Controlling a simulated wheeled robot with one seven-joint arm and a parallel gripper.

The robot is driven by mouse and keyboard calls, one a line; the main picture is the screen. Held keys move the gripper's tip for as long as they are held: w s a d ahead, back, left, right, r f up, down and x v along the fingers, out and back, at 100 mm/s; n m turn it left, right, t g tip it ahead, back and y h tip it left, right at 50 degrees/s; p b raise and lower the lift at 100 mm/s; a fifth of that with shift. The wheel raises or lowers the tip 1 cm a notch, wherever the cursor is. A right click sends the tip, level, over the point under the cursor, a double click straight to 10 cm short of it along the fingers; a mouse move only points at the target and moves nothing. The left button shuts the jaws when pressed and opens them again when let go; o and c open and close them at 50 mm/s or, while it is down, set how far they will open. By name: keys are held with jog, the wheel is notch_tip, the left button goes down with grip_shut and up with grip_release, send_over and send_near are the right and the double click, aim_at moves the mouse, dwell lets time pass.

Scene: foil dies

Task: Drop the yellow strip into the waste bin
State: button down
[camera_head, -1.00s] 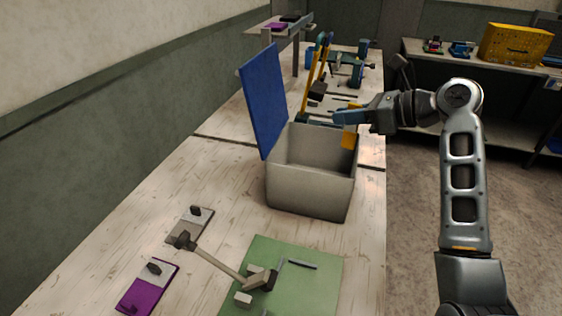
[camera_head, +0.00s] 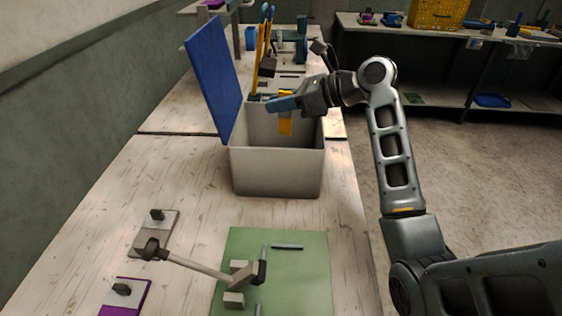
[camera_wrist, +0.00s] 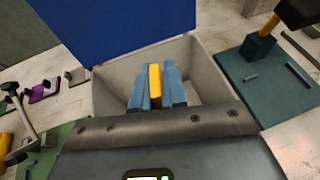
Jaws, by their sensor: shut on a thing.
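The yellow strip (camera_head: 286,122) hangs down from my gripper (camera_head: 284,104), whose blue fingers are shut on it. In the head view the strip is over the mouth of the waste bin (camera_head: 277,175), a grey box with its blue lid (camera_head: 213,75) standing open on the left. In the wrist view the yellow strip (camera_wrist: 155,84) is clamped between the blue fingers (camera_wrist: 156,88), with the bin's pale walls (camera_wrist: 104,92) around them. I cannot tell how far the strip's lower end reaches below the rim.
A green mat (camera_head: 312,268) with small grey pieces and a hammer-like tool (camera_head: 195,264) lies in front of the bin. A purple plate (camera_head: 128,296) is at the lower left. Tools (camera_head: 264,50) stand behind the bin. The bench left of the bin is clear.

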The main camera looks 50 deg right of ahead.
jog(key=shift+f+b, duration=0.4)
jog(key=shift+f, duration=0.1)
jog(key=shift+r, duration=0.1)
jog(key=c, duration=1.1)
grip_release()
jog(key=v, duration=0.7)
jog(key=shift+s+d, duration=0.2)
jog(key=shift+s, duration=0.15)
jog(key=shift+r, duration=0.1)
